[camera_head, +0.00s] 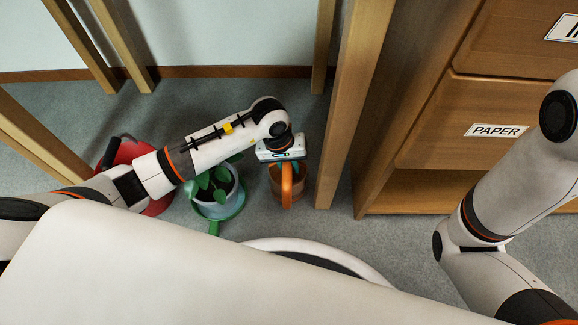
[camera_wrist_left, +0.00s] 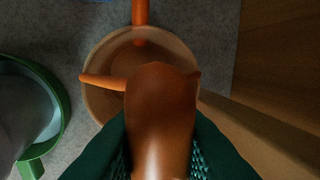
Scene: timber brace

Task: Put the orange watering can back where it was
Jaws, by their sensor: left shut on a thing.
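The orange watering can (camera_head: 287,190) is low near the floor, beside a wooden post, in the head view. In the left wrist view its round, open body (camera_wrist_left: 100,105) is seen from above, with an orange spout-like part at the top. My left gripper (camera_head: 284,158) is above the can. In the left wrist view the green fingers of the left gripper (camera_wrist_left: 160,150) are closed on the can's broad orange handle. I cannot tell whether the can's base touches the floor. My right gripper is out of view; only the right arm shows.
A red container (camera_head: 130,152) is farther left, partly behind my arm. A wooden post (camera_head: 352,100) and a cabinet with a drawer labelled PAPER (camera_head: 470,130) stand at right.

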